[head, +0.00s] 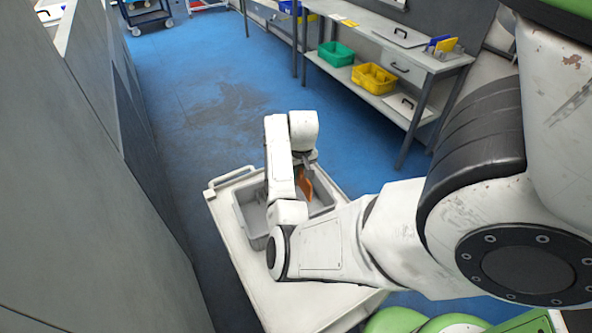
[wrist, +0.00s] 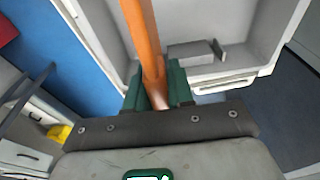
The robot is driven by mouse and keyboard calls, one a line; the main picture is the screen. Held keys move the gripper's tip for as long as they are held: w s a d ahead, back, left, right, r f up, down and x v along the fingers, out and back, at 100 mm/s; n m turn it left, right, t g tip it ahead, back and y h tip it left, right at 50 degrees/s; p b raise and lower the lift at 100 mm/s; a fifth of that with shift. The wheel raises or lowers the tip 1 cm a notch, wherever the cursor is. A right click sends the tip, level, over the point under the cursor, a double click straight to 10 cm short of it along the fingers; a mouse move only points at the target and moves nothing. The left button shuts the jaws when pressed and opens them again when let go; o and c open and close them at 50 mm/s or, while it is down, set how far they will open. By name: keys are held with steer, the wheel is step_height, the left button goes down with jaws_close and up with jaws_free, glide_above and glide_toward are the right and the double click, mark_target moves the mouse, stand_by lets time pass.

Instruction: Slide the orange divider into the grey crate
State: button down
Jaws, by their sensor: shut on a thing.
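The orange divider (head: 305,186) is an upright thin plate in the head view, at the crate. In the wrist view the orange divider (wrist: 142,38) runs up from between the green fingers of my gripper (wrist: 157,88). My gripper is shut on its edge. The grey crate (head: 247,222) sits on a white cart, and my arm hides part of it. In the wrist view the grey crate (wrist: 262,60) lies beyond the fingers, with a small grey block inside. I cannot tell how deep the divider reaches into the crate.
The white cart (head: 228,232) has a push handle at its far left. A bench (head: 437,62) with a green bin (head: 336,54) and a yellow bin (head: 374,79) stands at the right. A grey wall (head: 75,200) is close on the left. Blue floor (head: 215,110) beyond the cart is clear.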

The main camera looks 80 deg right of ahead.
steer(key=shift+f+b, duration=1.8)
steer(key=shift+b, duration=0.1)
step_height(320, 180, down, 3)
steer(key=shift+b, duration=0.45)
steer(key=shift+s+a+p, duration=0.15)
steer(key=shift+p, duration=0.3)
steer(key=shift+f, duration=0.15)
steer(key=shift+f, duration=0.15)
steer(key=shift+f+b, duration=1.85)
steer(key=shift+f, duration=1.3)
steer(key=c, duration=0.9)
jaws_free()
